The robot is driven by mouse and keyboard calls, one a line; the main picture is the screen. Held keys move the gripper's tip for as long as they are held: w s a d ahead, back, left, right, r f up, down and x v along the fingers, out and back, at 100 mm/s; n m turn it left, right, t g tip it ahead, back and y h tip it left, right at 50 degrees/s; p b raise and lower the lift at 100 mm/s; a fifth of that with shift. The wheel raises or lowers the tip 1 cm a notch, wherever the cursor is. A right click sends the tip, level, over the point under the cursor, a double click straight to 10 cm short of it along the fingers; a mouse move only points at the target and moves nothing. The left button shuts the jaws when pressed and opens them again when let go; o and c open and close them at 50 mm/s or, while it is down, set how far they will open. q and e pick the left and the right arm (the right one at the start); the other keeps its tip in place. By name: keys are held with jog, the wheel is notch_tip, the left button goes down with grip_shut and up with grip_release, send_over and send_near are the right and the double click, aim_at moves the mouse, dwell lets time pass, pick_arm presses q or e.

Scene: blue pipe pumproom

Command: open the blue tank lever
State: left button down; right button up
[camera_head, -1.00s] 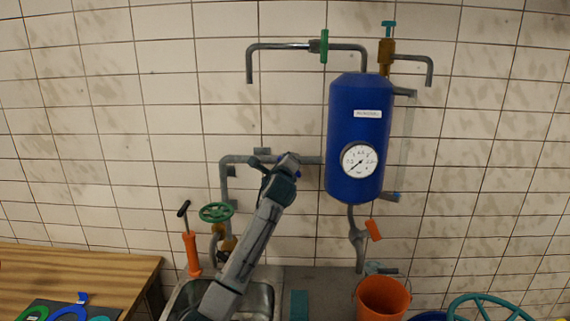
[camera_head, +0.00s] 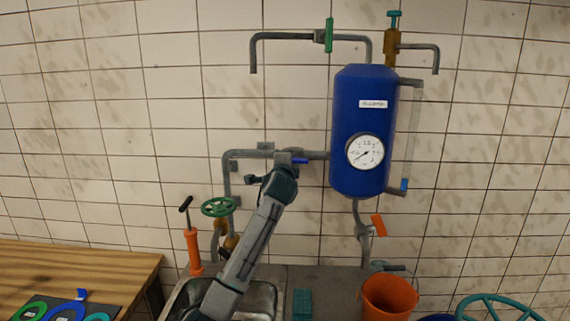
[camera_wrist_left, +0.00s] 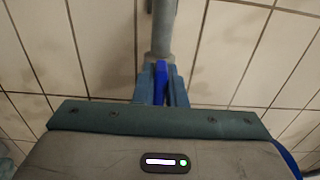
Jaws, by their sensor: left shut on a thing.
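The blue tank (camera_head: 361,98) hangs on the tiled wall, with a round white gauge (camera_head: 365,152) on its front. The small blue lever (camera_head: 300,161) is on the grey pipe just left of the tank. Its visible part points right, roughly along the pipe. My left gripper (camera_head: 287,169) is at the lever, reaching up from below. In the left wrist view, its fingers (camera_wrist_left: 161,88) are shut on the blue lever (camera_wrist_left: 161,72), in front of a grey pipe end. The gripper hides part of the lever and valve. My right gripper is not in view.
A green handwheel (camera_head: 218,207) and an orange pump (camera_head: 193,250) stand left of my arm. The sink (camera_head: 262,298) is below it. An orange valve handle (camera_head: 379,225) and an orange bucket (camera_head: 388,298) are below the tank. A wooden table (camera_head: 80,268) is at left.

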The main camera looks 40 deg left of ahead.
pick_arm(q)
jog(key=shift+f, duration=0.15)
dwell(0.3)
jog(key=c, duration=1.5)
grip_release()
jog(key=shift+s+d+b, duration=0.25)
jog(key=shift+s+b, duration=0.1)
jog(key=shift+s, duration=0.1)
jog(key=b+v, duration=0.3)
jog(key=v, duration=0.7)
jog(key=shift+w+b, duration=0.1)
jog(key=shift+b, duration=0.3)
